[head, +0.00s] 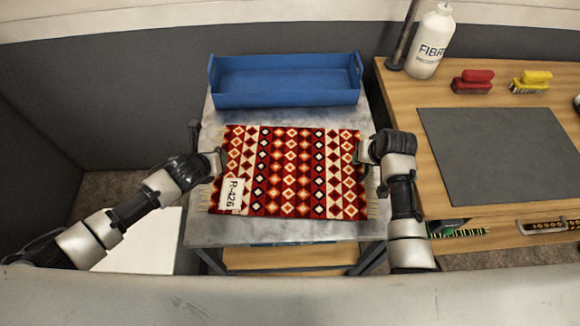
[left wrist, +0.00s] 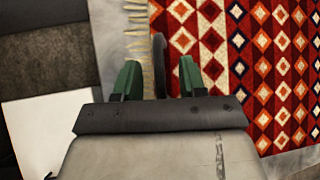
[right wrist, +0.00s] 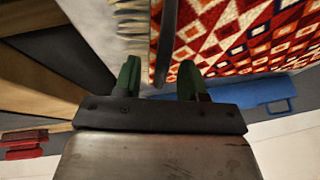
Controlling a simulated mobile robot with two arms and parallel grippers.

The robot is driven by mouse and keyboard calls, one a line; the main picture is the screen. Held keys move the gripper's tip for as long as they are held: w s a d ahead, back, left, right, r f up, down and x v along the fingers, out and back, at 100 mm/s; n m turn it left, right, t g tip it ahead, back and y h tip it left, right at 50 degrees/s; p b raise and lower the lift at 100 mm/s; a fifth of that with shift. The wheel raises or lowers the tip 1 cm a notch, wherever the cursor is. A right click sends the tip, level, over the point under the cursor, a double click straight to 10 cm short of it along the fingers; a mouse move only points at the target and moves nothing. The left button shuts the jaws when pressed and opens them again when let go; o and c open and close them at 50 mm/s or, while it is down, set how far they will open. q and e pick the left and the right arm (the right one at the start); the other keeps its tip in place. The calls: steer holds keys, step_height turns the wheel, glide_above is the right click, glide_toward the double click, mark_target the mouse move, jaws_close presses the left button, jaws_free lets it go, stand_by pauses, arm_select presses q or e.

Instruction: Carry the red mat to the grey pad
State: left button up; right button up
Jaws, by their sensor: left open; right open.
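The red mat (head: 290,172), patterned with diamonds and fringed at both short ends, lies flat on a grey metal-topped trolley (head: 275,231). A white tag marked R-426 (head: 233,195) is at its front left corner. My left gripper (head: 217,163) is at the mat's left edge, its fingers open. In the left wrist view the open fingers (left wrist: 160,80) are at the fringed edge. My right gripper (head: 362,152) is at the mat's right edge, open; in the right wrist view its fingers (right wrist: 158,78) are at that edge. The grey pad (head: 495,155) lies bare on the wooden bench to the right.
A blue tray (head: 287,82) stands on the trolley behind the mat. The wooden bench (head: 405,95) carries a white bottle (head: 430,42), a red brush (head: 472,82) and a yellow brush (head: 530,82) behind the pad. Small patterned items (head: 548,226) lie at its front edge.

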arm_select(q)
jaws_close()
arm_select(e)
jaws_close()
